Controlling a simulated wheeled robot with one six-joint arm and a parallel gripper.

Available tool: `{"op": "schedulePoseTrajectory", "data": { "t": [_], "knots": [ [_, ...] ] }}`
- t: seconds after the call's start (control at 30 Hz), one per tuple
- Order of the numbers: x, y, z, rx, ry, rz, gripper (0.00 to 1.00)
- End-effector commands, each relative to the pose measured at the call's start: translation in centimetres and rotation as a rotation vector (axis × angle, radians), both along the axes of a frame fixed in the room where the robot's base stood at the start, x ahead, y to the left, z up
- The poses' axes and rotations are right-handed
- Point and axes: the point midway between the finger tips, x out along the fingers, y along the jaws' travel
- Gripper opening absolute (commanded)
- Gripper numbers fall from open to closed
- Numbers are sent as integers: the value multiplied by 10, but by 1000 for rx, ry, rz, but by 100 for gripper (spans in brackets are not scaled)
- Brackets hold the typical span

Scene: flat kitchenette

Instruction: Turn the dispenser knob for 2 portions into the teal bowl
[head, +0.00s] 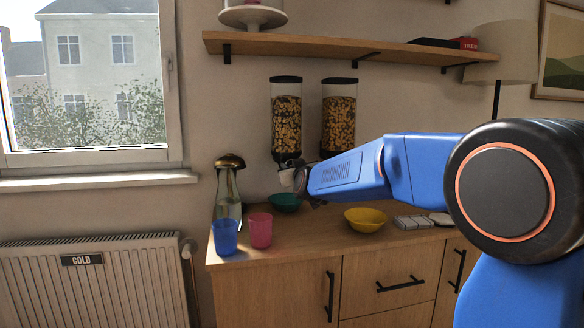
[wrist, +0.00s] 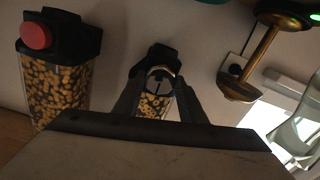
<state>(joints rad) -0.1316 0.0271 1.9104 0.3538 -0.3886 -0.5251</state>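Two clear dispensers filled with cereal hang on the wall, the left dispenser (head: 286,124) and the right dispenser (head: 338,124). The teal bowl (head: 284,203) stands on the counter below the left one, partly behind my gripper. My gripper (head: 300,182) is at the left dispenser's lower end. In the wrist view, which is turned over, my gripper's two fingers (wrist: 160,84) reach to either side of a round knob (wrist: 160,72) on one dispenser. Whether they press on it is unclear. The other dispenser (wrist: 55,88) there has a red knob (wrist: 36,36).
A yellow bowl (head: 365,220) stands under my arm. A blue cup (head: 225,238), a pink cup (head: 260,231) and a brass-topped glass vessel (head: 229,185) stand at the counter's left end. A wooden shelf (head: 330,50) runs above the dispensers.

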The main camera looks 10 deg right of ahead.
Motion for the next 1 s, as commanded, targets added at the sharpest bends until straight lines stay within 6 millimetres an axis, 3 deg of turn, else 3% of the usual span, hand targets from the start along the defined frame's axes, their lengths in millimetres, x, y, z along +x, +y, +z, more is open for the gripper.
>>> {"op": "schedulePoseTrajectory", "data": {
  "t": [0.47, 1.0],
  "knots": [
    [0, 0, 0, 106, 0, 0, 15],
    [0, -2, 0, 583, 0, 0, 15]
  ]
}}
